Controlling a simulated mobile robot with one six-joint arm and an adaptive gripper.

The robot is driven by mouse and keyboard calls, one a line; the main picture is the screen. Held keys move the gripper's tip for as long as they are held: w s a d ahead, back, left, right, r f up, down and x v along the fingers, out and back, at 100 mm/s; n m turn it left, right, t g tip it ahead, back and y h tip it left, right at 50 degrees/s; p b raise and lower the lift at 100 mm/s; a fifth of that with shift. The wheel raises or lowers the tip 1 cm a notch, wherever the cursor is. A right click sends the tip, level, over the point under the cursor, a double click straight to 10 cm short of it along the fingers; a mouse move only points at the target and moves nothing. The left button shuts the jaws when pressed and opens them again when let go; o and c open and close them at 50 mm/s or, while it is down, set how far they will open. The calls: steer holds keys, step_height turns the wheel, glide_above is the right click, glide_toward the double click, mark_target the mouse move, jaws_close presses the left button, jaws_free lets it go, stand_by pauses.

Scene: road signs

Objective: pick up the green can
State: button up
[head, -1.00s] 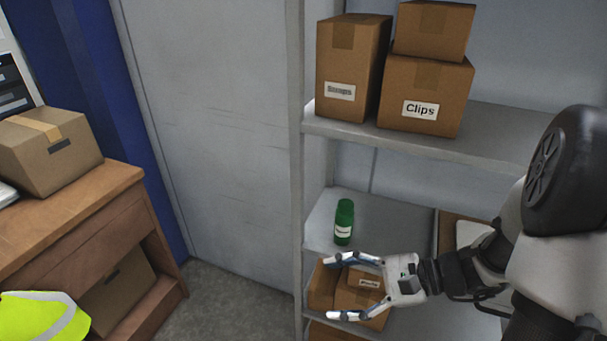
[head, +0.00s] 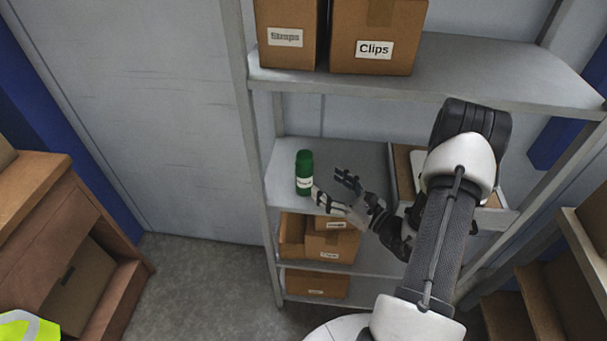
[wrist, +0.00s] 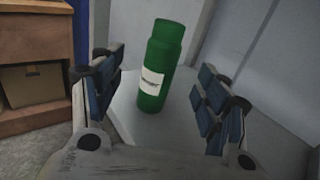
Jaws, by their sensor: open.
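The green can (head: 304,172) stands upright on the middle shelf (head: 345,160), near its left end, with a white label on its front. My gripper (head: 332,187) is open and empty, just to the right of the can and in front of it. In the wrist view the can (wrist: 160,68) stands ahead, between the two spread fingers of my gripper (wrist: 162,95), and a little nearer the left finger. I see no finger touching it.
Boxes labelled Straps (head: 287,38) and Clips (head: 376,42) stand on the shelf above. A brown box or tray (head: 403,170) is right of my gripper. Small cartons (head: 332,245) sit on the shelf below. A grey rack post (head: 250,140) rises left of the can.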

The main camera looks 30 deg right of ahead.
mark_target(311, 169)
steer(key=x, duration=0.5)
steer(key=shift+w+a, duration=0.1)
steer(key=shift+d+r+b+x, duration=0.1)
steer(key=shift+d+b+x, duration=0.1)
steer(key=shift+x, duration=1.15)
steer(key=shift+d+r+b+x, duration=0.1)
steer(key=shift+d+x, duration=0.05)
steer(key=shift+x, duration=1.25)
steer(key=c, duration=1.5)
